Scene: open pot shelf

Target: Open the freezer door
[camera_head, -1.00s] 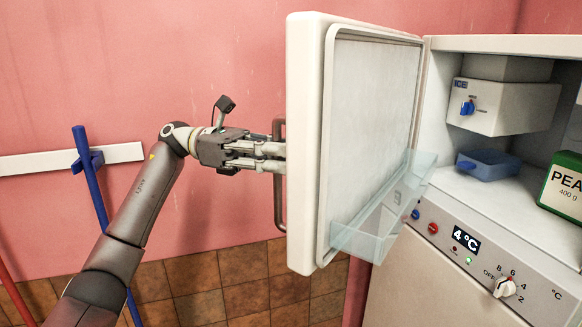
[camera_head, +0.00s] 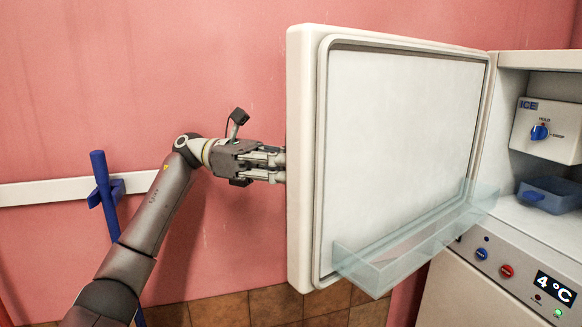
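The white freezer door (camera_head: 305,160) stands wide open, its inner face turned toward me. A clear door shelf (camera_head: 400,250) runs along its lower inside. My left gripper (camera_head: 282,167) comes in from the left and reaches the outer side of the door at its free edge. Its fingertips are hidden behind that edge, so I cannot see whether they close on the handle. The handle is hidden behind the door. My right gripper is not in view.
Inside the freezer (camera_head: 460,285) are a white ice box (camera_head: 548,118) with a blue knob and a blue tray (camera_head: 549,195). A control panel with a 4 °C display (camera_head: 555,288) sits below. A blue pole (camera_head: 103,190) leans by the white wall rail (camera_head: 40,191).

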